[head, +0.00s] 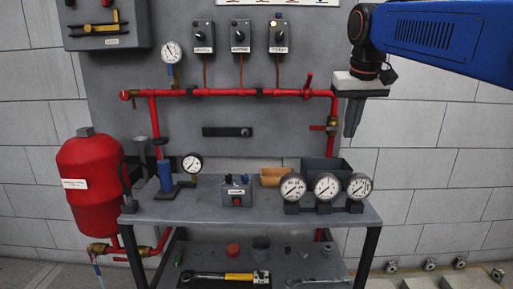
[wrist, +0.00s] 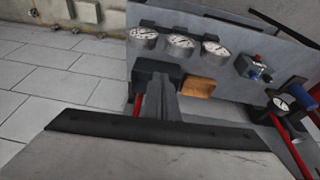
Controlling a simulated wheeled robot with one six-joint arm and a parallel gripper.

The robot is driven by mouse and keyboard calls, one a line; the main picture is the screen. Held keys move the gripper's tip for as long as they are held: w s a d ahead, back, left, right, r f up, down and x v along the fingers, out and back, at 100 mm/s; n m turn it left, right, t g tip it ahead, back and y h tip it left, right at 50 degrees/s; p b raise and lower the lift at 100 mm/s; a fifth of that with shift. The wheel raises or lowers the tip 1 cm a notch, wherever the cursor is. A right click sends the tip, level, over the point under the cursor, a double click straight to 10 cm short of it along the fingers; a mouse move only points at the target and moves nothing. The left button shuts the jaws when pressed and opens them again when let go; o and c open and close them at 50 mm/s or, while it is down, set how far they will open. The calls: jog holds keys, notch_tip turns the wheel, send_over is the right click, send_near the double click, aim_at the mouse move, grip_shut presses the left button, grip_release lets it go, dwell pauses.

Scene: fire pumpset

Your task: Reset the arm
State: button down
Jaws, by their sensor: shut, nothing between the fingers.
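My gripper (head: 350,130) hangs pointing down at the upper right in the head view, at the end of my blue arm. Its dark fingers are together with nothing between them. It is in front of the right end of the red pipe and above the right side of the bench. In the wrist view the closed fingers (wrist: 160,92) stand near the middle, with a dark bin and a tan box behind them.
The grey bench (head: 255,208) holds three round gauges (head: 326,187), a small switch box (head: 236,191), a tan box (head: 273,176) and a dark bin (head: 325,168). A red pipe (head: 235,92) crosses the panel; a red tank (head: 92,185) stands left. Tools lie on the lower shelf.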

jog(key=s+d+f, duration=0.2)
jog(key=s+f, duration=1.1)
jog(key=f, duration=0.1)
jog(key=s+d+f+t, duration=0.1)
jog(key=s+d+f, duration=0.1)
jog(key=s+f, duration=1.2)
jog(key=shift+s+f, duration=0.3)
jog(key=shift+f, duration=0.5)
jog(key=c, duration=2.4)
grip_release()
jog(key=shift+c, duration=0.2)
